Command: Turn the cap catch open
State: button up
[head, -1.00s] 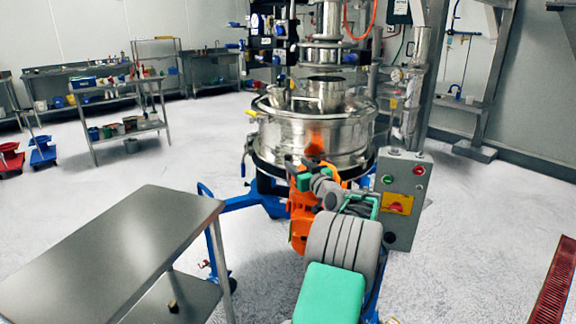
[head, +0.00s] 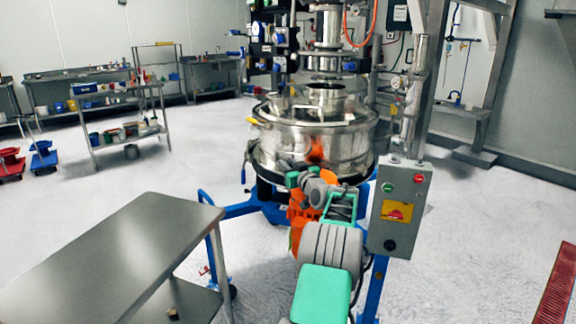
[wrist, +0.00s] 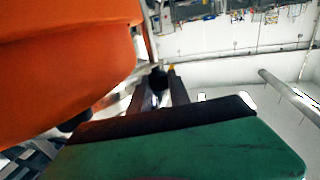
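The steel sifter drum (head: 320,145) stands in the middle of the head view, with a round steel cap or inlet (head: 322,98) on top. A yellow-tipped handle (head: 254,121) sticks out at its upper left. I cannot single out the cap catch. My arm reaches toward the front of the drum, and its end is hidden behind its own links in the head view. In the wrist view my gripper (wrist: 158,92) shows two dark fingers apart. A black part (wrist: 158,78) shows between or beyond them, with a small yellow spot beside it. I cannot tell whether they touch it.
A grey control box (head: 402,205) stands close right of my arm. A steel table (head: 120,245) is at the front left. The sifter's blue wheeled frame (head: 235,210) spreads low. Shelves and benches line the back left. Floor is free between table and shelves.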

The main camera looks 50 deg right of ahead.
grip_shut()
